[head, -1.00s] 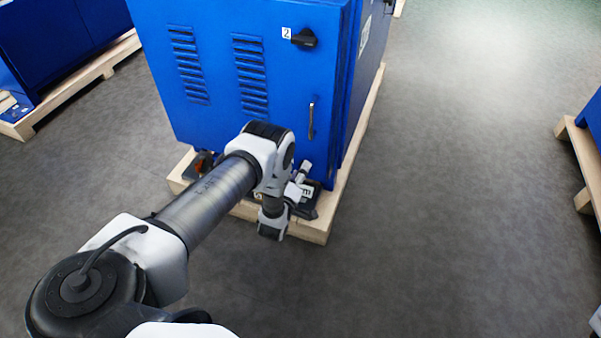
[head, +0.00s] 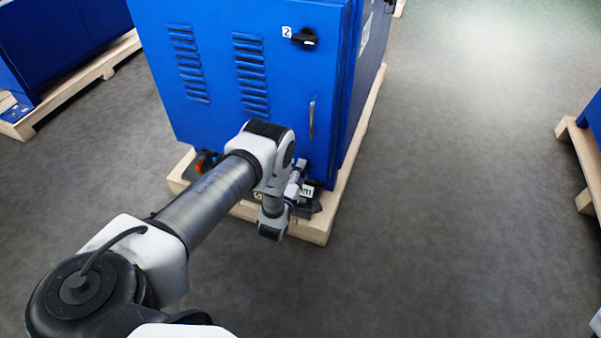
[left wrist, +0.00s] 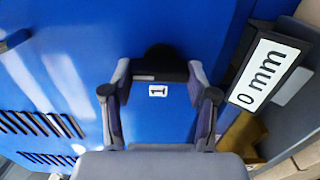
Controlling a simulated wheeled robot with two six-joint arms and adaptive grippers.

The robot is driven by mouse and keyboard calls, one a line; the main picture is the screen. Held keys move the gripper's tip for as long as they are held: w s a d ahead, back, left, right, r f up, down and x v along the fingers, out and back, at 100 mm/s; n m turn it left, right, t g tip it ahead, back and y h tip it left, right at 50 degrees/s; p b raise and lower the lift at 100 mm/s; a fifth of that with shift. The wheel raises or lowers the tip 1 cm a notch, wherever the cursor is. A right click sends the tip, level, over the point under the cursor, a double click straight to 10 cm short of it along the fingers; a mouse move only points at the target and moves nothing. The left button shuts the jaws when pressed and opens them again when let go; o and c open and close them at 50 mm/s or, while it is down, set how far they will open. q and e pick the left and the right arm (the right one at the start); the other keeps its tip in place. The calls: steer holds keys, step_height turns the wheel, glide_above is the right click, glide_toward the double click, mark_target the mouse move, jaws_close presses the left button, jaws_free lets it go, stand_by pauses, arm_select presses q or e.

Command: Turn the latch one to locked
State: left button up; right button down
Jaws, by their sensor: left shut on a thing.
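Latch one, a black knob (left wrist: 158,62), is on the blue cabinet (head: 215,60), low on its front. A small white label "1" (left wrist: 158,90) sits beside it. In the left wrist view my left gripper (left wrist: 159,73) has a finger on each side of the knob and is shut on it. In the head view the left gripper (head: 297,182) is at the foot of the cabinet, partly behind my wrist, and latch one is hidden there. I cannot tell the latch's exact angle. My right gripper is not in view.
A second black latch (head: 304,38) with label "2" is higher on the cabinet, above a metal door handle (head: 311,118). A "0 mm" sign (left wrist: 267,75) is close beside the gripper. The wooden pallet (head: 316,229) sticks out below.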

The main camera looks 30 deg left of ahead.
arm_select(q)
steer(key=o, duration=1.2)
steer(key=shift+c, duration=0.2)
steer(key=v, duration=1.2)
steer(key=shift+w+r, duration=0.1)
